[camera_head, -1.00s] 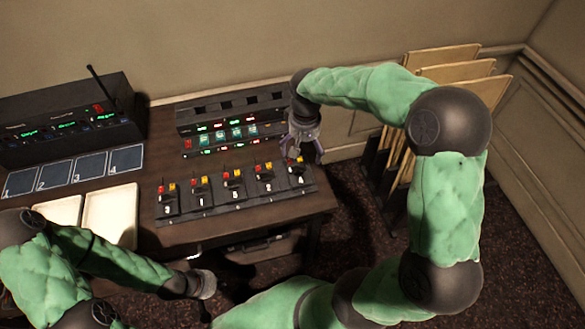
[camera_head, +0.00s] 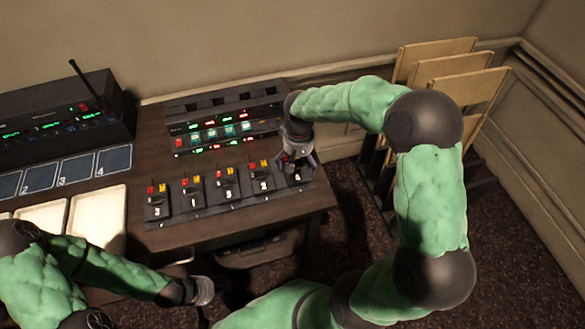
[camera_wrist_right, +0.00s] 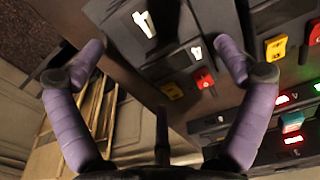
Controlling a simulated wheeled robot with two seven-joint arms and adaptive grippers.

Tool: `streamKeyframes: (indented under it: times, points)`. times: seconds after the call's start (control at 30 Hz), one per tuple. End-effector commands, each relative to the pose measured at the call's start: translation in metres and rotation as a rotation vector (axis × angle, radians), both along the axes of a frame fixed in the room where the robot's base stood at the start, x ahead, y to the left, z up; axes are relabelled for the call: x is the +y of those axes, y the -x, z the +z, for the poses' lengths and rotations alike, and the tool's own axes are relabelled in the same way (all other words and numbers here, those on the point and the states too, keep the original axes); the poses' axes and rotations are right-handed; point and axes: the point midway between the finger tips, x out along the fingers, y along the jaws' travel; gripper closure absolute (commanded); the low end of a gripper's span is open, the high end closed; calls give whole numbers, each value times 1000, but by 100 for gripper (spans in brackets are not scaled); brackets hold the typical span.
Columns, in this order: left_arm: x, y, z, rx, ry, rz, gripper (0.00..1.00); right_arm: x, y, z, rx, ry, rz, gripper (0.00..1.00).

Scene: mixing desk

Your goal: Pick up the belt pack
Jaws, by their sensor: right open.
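Several small black belt packs stand in a row in a rack (camera_head: 225,205) on the desk, each with red and yellow buttons and a white digit. My right gripper (camera_head: 297,158) is open over the rightmost belt pack (camera_head: 299,174) and hides much of it. In the right wrist view, that pack (camera_wrist_right: 160,50) lies between the spread purple fingers of the gripper (camera_wrist_right: 160,62), which do not visibly grip it. Its neighbour (camera_head: 261,184) is just to the left. My left gripper (camera_head: 204,291) is low at the desk's front; its fingers are too dark to make out.
A console with lit displays (camera_head: 222,130) stands behind the rack. Left are numbered blue cards (camera_head: 77,169), cream trays (camera_head: 98,222) and a black unit with an antenna (camera_head: 60,115). Wooden boards (camera_head: 455,75) stand right of the desk.

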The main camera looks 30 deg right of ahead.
Motion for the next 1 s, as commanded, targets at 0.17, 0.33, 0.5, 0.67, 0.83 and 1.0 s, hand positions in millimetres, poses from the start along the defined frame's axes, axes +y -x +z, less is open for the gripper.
streamKeyframes:
  times: [0.17,0.33,0.5,0.67,0.83,1.0]
  points:
    - [0,0,-9,0,0,0,100,0,0,-19,0,0,0,0]
    - [0,0,-8,0,0,0,100,0,0,-18,-1,0,0,0]
    - [0,0,-8,0,0,0,100,0,0,-18,0,0,0,40]
    - [0,0,-8,0,0,0,100,0,0,-18,-1,0,0,47]
    - [0,0,-8,0,0,0,100,0,0,-18,-1,0,0,47]
    - [0,0,-5,0,0,0,100,0,0,-12,-1,0,0,47]
